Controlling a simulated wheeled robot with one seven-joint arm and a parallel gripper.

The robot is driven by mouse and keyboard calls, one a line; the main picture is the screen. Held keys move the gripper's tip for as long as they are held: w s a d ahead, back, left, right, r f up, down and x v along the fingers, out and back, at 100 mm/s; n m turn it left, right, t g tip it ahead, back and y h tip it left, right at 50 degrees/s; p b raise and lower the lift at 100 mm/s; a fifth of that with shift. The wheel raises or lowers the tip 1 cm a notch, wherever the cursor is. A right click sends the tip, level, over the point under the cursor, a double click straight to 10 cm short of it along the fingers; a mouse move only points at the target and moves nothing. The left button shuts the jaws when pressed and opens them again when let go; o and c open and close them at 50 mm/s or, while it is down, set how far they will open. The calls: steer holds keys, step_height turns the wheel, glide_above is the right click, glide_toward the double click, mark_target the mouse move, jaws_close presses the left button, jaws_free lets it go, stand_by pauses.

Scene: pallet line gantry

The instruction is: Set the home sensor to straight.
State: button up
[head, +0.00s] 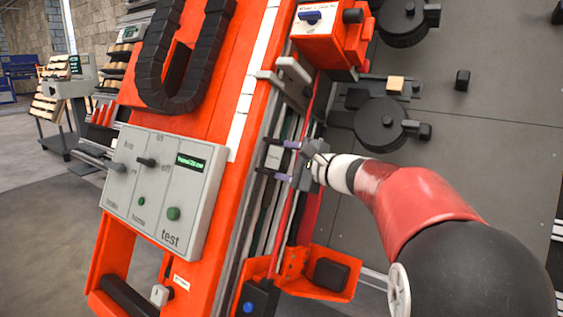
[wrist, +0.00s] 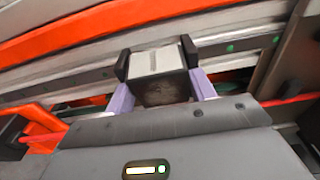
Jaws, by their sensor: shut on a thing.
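My gripper (head: 265,155) reaches in from the right to the long rail beside the orange beam. Its two purple fingers with black tips stand on either side of a small block. In the wrist view my gripper (wrist: 155,60) is shut on this block, the likely home sensor (wrist: 160,88), which has a pale grooved top and a dark front face. The block looks slightly turned in that view; its exact angle to the rail is hard to tell. In the head view it is small and partly hidden by the fingers.
A grey control panel (head: 160,190) with a switch, green buttons and a lit display is on the orange beam (head: 215,95). An orange box (head: 330,35) is at the rail's upper end. An orange bracket (head: 315,272) is near its lower end. Round black parts (head: 380,125) lie right.

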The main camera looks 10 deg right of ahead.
steer(key=shift+s+m+t+h, duration=0.2)
steer(key=shift+m+h, duration=0.25)
steer(key=shift+h, duration=0.3)
steer(key=shift+s+m+t+h, duration=0.1)
steer(key=shift+m+t+h, duration=0.1)
steer(key=shift+m+h, duration=0.4)
steer(key=shift+h, duration=0.25)
steer(key=o, duration=1)
steer(key=v, duration=0.7)
steer(key=shift+s+d+r, duration=0.1)
steer(key=shift+s+d, duration=0.15)
steer(key=shift+s, duration=0.05)
